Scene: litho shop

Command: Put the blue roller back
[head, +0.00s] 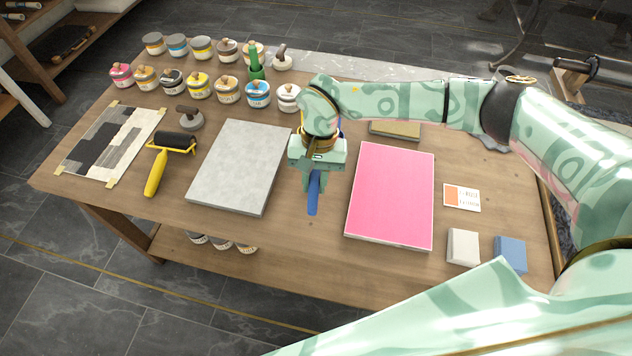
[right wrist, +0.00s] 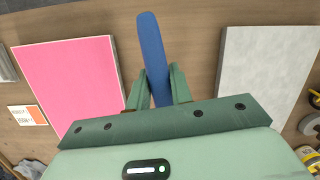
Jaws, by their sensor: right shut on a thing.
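The blue roller shows mainly as a blue handle (head: 313,195) below my right gripper (head: 312,180), over the bare strip of table between the grey slab and the pink slab. In the right wrist view the blue handle (right wrist: 152,50) stands between the two green fingers of my right gripper (right wrist: 158,88), which are shut on it. The roller's head is hidden behind the gripper and arm in the head view. I cannot tell whether the handle touches the table. My left gripper is in neither view.
The grey slab (head: 240,165) lies left of the gripper and the pink slab (head: 392,195) right of it. A yellow roller (head: 157,170) lies farther left. Several ink cans (head: 200,85) line the back. White (head: 463,246) and blue (head: 510,254) blocks sit front right.

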